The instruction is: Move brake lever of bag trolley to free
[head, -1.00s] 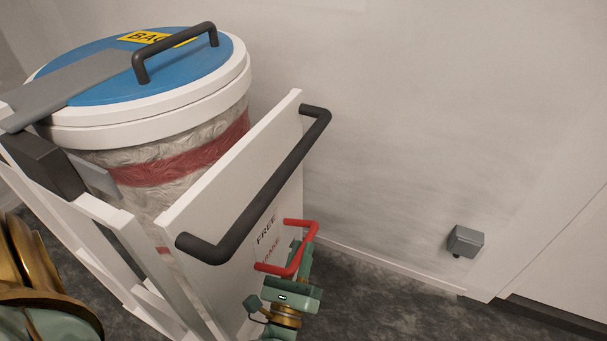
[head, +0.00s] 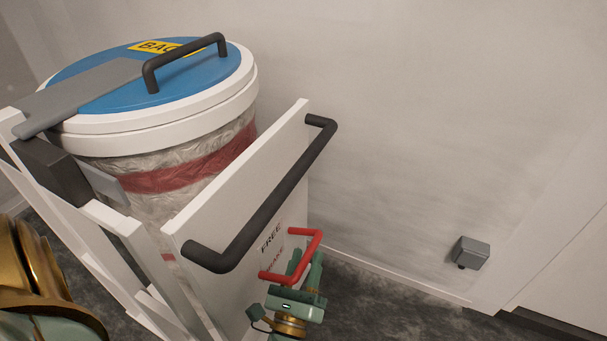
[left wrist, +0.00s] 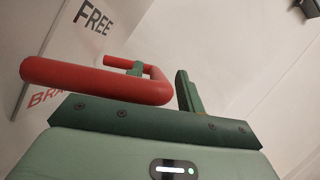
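The bag trolley's white end panel (head: 240,185) carries the printed words FREE, above, and BRAKE, below. The red U-shaped brake lever (head: 308,257) stands out from this panel beside the words. It crosses the left wrist view (left wrist: 95,82) close up. My left gripper (head: 304,268) is at the lever from below. Its two green fingers straddle the lever's outer bar, with a little room still showing between them, so it looks open around the bar. In the left wrist view (left wrist: 160,80) the red bar partly hides one finger. My right gripper is not in view.
A black push handle (head: 268,205) juts out above the lever. A drum with a blue lid (head: 110,92) stands on the trolley. The wall (head: 430,120) is behind, with a small grey box (head: 470,253) low on the right. Floor right of the lever is clear.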

